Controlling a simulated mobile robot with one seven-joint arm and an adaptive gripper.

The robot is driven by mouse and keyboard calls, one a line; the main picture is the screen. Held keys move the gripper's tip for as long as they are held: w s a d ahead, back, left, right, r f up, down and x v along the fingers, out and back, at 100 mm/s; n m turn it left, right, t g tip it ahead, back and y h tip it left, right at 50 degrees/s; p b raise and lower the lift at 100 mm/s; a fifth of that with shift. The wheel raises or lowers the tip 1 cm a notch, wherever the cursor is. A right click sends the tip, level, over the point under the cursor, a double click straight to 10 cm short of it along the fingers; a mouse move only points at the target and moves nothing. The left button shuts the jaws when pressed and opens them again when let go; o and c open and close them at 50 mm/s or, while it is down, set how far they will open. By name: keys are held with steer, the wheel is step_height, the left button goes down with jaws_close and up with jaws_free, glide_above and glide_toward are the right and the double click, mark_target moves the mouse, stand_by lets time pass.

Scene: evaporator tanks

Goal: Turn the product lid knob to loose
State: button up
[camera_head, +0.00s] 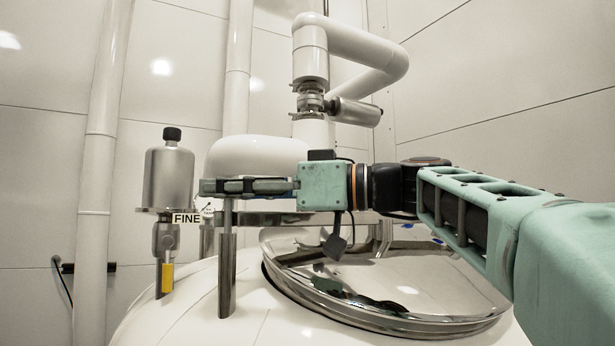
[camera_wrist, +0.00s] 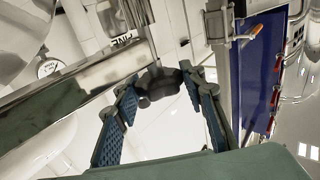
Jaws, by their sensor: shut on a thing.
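The black lobed knob (camera_wrist: 158,83) shows in the wrist view between the tips of my gripper (camera_wrist: 161,88), with one blue ribbed finger on each side. My gripper is shut on it. In the head view my gripper (camera_head: 216,187) reaches level from the right, its fingertips above an upright metal post (camera_head: 228,275). The knob cannot be made out there, hidden by the fingers. The shiny round lid (camera_head: 420,290) lies on the white tank to the right, below my gripper.
A metal bar (camera_head: 270,218) runs behind the post. A white pipe (camera_head: 350,45) hangs above.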

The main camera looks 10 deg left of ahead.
steer(key=shift+f+n+g, duration=0.1)
steer(key=shift+n+g, duration=0.2)
steer(key=shift+g, duration=0.2)
steer(key=o, duration=1.2)
steer(key=shift+c, duration=0.2)
steer(key=shift+d, duration=0.15)
steer(key=d, duration=1.1)
steer(key=shift+d, duration=0.4)
steer(key=shift+w, duration=0.1)
